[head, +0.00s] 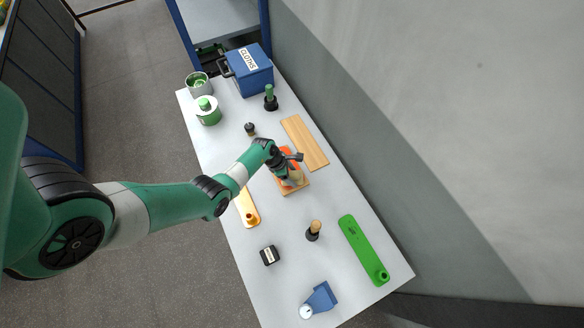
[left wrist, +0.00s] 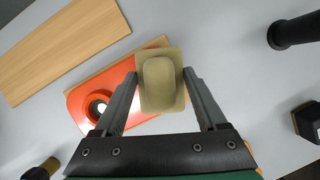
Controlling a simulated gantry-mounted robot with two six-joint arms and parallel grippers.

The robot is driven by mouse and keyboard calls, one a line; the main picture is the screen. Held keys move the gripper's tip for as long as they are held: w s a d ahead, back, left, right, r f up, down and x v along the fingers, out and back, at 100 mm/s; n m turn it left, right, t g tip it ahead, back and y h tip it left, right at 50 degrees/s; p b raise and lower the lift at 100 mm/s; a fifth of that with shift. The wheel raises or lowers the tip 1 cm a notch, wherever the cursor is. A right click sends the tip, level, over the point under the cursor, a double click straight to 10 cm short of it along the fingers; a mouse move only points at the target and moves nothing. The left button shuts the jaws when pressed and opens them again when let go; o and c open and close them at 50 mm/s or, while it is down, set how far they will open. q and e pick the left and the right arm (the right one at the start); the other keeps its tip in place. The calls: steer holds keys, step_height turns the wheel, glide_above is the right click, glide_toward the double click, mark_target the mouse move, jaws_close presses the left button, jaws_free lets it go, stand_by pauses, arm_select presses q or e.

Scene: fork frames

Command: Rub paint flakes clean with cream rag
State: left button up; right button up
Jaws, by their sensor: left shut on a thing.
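My left gripper (head: 292,172) is shut on the cream rag (left wrist: 160,82), a folded pad pinched between the two fingers in the left wrist view. The rag is over an orange-red plate (left wrist: 112,68) with a round dark hole, lying on a small wooden board (head: 290,192). I cannot tell whether the rag touches the plate. The arm and rag hide part of the plate. I cannot make out any paint flakes. My right gripper is not in view.
A bare wooden plank (head: 305,143) lies just behind. A green plate (head: 362,248), a yellow-orange plate (head: 247,209), a dark-based wooden-topped tool (head: 314,231), a black block (head: 269,255) and a blue gauge (head: 320,298) stand nearer. A blue CLOTHS box (head: 250,77) and green-topped containers are farther back.

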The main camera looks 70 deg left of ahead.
arm_select(q)
steer(key=shift+a+r, duration=0.1)
steer(key=shift+a, duration=0.05)
steer(key=shift+s+a+b, duration=0.1)
steer(key=shift+a+b, duration=0.8)
steer(key=shift+a, duration=0.9)
steer(key=shift+f+b, duration=0.7)
steer(key=shift+f, duration=0.05)
steer(key=shift+a+r, duration=0.1)
steer(key=shift+a, duration=0.2)
steer(key=shift+r, duration=0.1)
